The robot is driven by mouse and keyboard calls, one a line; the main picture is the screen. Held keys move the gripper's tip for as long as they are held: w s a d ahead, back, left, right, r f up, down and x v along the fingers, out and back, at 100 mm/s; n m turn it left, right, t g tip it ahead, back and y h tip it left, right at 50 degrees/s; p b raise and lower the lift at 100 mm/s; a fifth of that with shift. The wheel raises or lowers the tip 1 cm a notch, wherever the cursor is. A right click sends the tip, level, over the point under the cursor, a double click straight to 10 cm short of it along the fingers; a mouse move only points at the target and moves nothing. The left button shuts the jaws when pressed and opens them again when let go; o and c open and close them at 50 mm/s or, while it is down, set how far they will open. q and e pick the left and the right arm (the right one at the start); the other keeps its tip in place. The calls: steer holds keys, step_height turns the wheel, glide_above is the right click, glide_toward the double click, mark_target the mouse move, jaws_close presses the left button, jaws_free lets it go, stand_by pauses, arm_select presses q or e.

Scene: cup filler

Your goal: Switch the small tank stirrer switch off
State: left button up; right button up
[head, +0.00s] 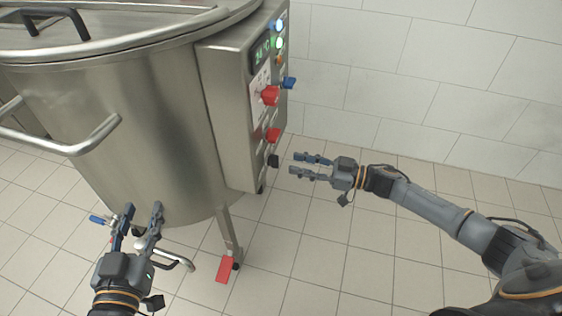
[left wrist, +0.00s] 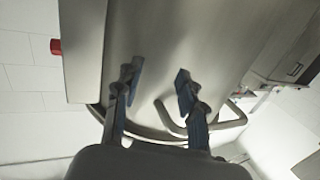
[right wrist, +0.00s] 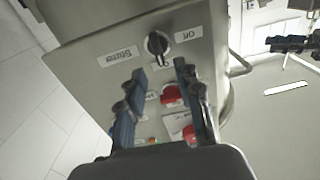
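The small steel tank (head: 130,120) stands at the left of the head view with a control box (head: 228,115) on its side. A black rotary stirrer switch (right wrist: 157,44) sits on the box panel between labels reading "Stirrer" and "Off". It also shows low on the panel in the head view (head: 273,160). My right gripper (head: 296,164) is open and empty, pointing at the switch with a small gap. In the right wrist view its open fingers (right wrist: 160,72) frame the area just below the switch. My left gripper (head: 143,208) is open and empty beside the tank's lower wall.
Red switches (head: 270,95) and a blue one (head: 289,83) stick out higher on the panel. A valve with a blue handle (head: 98,219) and an outlet pipe (head: 178,259) are near my left gripper. Open tiled floor (head: 370,270) lies right.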

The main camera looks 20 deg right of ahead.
mark_target(275, 162)
arm_select(q)
steer(key=r+t, duration=0.2)
steer(key=r, duration=0.1)
steer(key=r+h, duration=0.1)
steer(key=shift+d+r+t+b, duration=0.35)
steer(key=shift+t+b, duration=0.05)
arm_select(e)
steer(key=x, duration=0.5)
steer(key=shift+w+a, duration=0.2)
steer(key=shift+a, duration=0.05)
jaws_close()
